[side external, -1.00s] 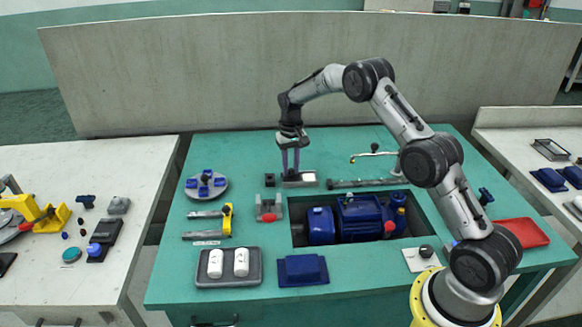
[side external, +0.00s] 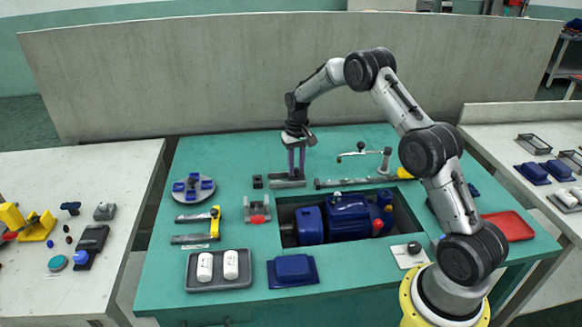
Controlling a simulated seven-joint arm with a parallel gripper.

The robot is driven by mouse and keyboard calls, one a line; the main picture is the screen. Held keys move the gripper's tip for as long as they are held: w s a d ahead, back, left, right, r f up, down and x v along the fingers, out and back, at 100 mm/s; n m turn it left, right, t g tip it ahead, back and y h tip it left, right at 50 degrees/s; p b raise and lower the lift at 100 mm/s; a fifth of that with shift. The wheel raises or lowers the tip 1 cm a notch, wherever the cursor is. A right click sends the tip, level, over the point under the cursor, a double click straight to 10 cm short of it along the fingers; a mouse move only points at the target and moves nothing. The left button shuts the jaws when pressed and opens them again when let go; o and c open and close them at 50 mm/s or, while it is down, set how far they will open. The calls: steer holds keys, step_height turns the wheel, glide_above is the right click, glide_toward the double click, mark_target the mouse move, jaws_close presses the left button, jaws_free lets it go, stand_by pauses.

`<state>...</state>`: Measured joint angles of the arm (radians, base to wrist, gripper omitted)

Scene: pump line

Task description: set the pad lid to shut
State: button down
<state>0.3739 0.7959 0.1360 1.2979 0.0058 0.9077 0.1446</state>
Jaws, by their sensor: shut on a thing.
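The pad (side external: 273,185) is a small grey box near the back of the green bench. Its grey lid (side external: 288,177) lies over the top, and no white pad surface shows now. My gripper (side external: 296,173) points straight down, with its purple fingers at the right part of the lid and shut on it. The fingertips and the part they hold are too small to make out clearly.
A small black block (side external: 257,181) stands just left of the pad. A long grey rail (side external: 345,183) and a bent metal spout (side external: 365,153) are to the right. A blue pump (side external: 345,217) sits in a recess in front. A disc with blue blocks (side external: 193,188) lies left.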

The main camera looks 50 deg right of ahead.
mark_target(298, 168)
steer(key=shift+s+d+r, duration=0.1)
steer(key=shift+s+d, duration=0.05)
steer(key=shift+d, duration=0.15)
steer(key=c, duration=1)
jaws_free()
steer(key=o, duration=0.3)
steer(key=shift+a, duration=0.1)
steer(key=shift+o, duration=0.2)
step_height(298, 168, up, 14)
